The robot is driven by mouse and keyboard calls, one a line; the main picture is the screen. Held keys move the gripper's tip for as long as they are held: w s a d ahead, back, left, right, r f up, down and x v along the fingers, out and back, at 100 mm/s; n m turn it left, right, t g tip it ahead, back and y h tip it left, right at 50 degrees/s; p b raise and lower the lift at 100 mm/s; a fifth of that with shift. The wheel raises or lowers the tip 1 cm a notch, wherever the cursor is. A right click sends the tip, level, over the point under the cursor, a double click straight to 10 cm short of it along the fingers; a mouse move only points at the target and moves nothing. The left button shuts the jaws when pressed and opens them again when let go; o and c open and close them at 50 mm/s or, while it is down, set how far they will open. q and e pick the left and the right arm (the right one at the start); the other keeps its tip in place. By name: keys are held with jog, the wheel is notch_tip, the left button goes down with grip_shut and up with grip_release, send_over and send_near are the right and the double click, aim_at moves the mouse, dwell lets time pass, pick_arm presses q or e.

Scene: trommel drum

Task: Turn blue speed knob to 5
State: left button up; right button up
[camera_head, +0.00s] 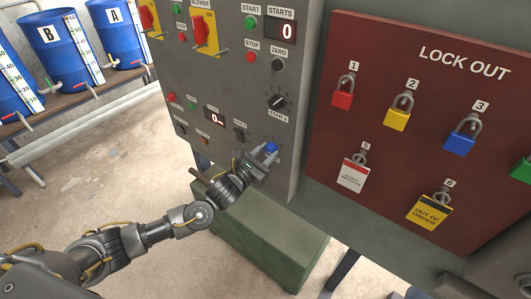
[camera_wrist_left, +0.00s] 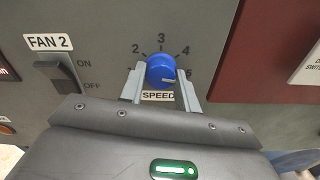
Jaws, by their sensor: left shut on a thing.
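The blue speed knob (camera_wrist_left: 160,67) sits on the grey control panel, between the two fingers of my left gripper (camera_wrist_left: 161,85). The fingers close around it from left and right. The digits 2, 3 and 4 show around the knob, and the 5 at the right is partly hidden by the right finger. The SPEED label (camera_wrist_left: 158,96) is below the knob. In the head view, the knob (camera_head: 271,147) shows at the tips of my left gripper (camera_head: 264,155), low on the panel. My right gripper is out of view.
The FAN 2 switch (camera_wrist_left: 62,75) is left of the knob. A dark red lock-out board (camera_head: 390,140) with several padlocks hangs to the right. A green block (camera_head: 260,240) stands below the panel. Blue barrels (camera_head: 60,45) stand on a bench at the far left.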

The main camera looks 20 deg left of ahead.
pick_arm(q)
jog(key=o, duration=1)
jog(key=b+v, duration=0.2)
jog(key=v, duration=0.8)
jog(key=shift+s+a+f+b, duration=0.1)
jog(key=shift+s+b, duration=0.2)
jog(key=shift+s, duration=0.05)
